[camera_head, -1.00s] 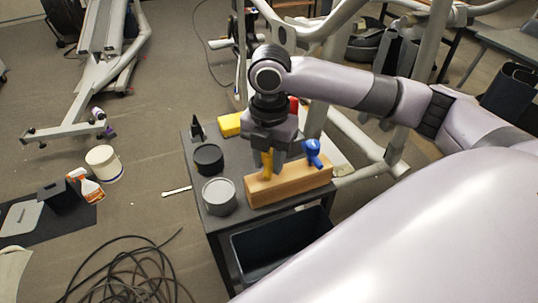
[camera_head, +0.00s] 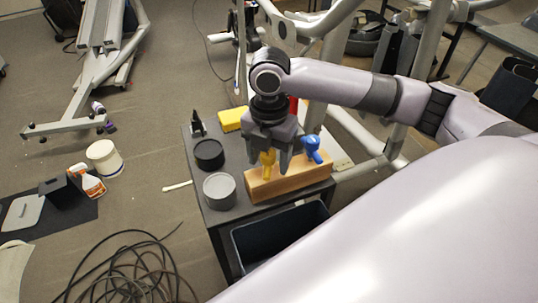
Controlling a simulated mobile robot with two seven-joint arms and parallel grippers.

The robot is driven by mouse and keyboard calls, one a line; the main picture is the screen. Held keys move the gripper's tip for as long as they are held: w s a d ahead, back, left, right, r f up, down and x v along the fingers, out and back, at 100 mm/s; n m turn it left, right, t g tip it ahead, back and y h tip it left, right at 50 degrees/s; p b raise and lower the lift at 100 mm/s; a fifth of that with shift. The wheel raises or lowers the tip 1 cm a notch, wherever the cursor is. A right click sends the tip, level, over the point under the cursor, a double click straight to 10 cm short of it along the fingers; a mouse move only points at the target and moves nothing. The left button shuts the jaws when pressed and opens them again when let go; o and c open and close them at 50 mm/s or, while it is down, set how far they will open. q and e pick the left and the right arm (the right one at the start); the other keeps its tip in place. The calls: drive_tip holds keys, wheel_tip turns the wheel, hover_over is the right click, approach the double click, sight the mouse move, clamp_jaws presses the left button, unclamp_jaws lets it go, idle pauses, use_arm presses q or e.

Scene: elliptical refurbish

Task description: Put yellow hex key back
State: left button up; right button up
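The yellow hex key (camera_head: 267,158) stands with its handle up at the left part of the wooden block (camera_head: 300,180); its lower end is hidden, and it appears seated in the block. My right gripper (camera_head: 269,160) is directly above the block, with its fingers apart on either side of the yellow handle. A blue-handled hex key (camera_head: 312,148) stands in the block to the right of the gripper. My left gripper is not in view.
The block stands on a small dark table (camera_head: 218,215). A grey round tin (camera_head: 219,190), a black round container (camera_head: 208,154), a yellow box (camera_head: 232,119) and a black clamp-like object (camera_head: 197,124) share it. A dark bin (camera_head: 280,235) is below.

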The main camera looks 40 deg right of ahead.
drive_tip(key=shift+r, duration=0.1)
wheel_tip(320, 180, up, 7)
drive_tip(key=shift+p, duration=0.3)
idle(0.4)
